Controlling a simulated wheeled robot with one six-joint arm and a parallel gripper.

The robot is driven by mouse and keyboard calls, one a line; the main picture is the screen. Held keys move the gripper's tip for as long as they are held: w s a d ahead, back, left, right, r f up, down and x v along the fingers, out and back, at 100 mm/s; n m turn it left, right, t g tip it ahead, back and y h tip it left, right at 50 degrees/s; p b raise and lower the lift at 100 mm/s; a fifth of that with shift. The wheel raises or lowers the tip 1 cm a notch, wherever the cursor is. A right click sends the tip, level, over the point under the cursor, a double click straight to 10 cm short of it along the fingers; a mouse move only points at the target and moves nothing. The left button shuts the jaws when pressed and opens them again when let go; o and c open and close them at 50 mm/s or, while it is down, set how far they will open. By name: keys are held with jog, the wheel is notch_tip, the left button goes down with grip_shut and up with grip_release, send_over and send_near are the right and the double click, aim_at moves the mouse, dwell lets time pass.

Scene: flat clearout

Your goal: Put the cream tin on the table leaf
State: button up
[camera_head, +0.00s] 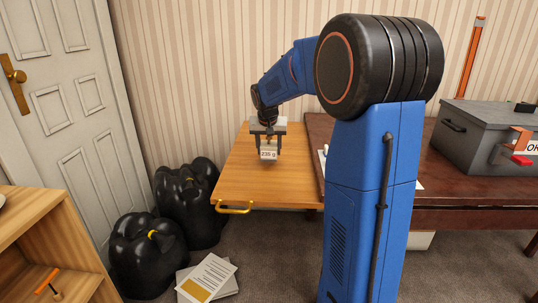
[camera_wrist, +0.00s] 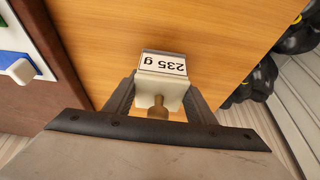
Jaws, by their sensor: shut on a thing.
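The cream tin (camera_head: 268,152) is a small pale block with a "235 g" label. It also shows in the wrist view (camera_wrist: 162,66), between the fingers. My gripper (camera_head: 267,146) is shut on it, and the fingers (camera_wrist: 158,95) flank its sides. The table leaf (camera_head: 250,183) is the light wooden panel with a yellow handle at its front edge. The leaf's bare wood also fills the middle of the wrist view (camera_wrist: 225,50).
The dark table (camera_head: 470,193) adjoins the leaf at the right, with a grey toolbox (camera_head: 480,135) on it. Black bags (camera_head: 188,200) stand on the floor left of the leaf. A wooden shelf (camera_head: 45,235) is at lower left. Papers (camera_head: 208,278) lie on the floor.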

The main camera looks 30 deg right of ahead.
jog(key=shift+f, duration=1.15)
jog(key=o, duration=1.2)
jog(key=shift+f, duration=0.1)
jog(key=v, duration=1.2)
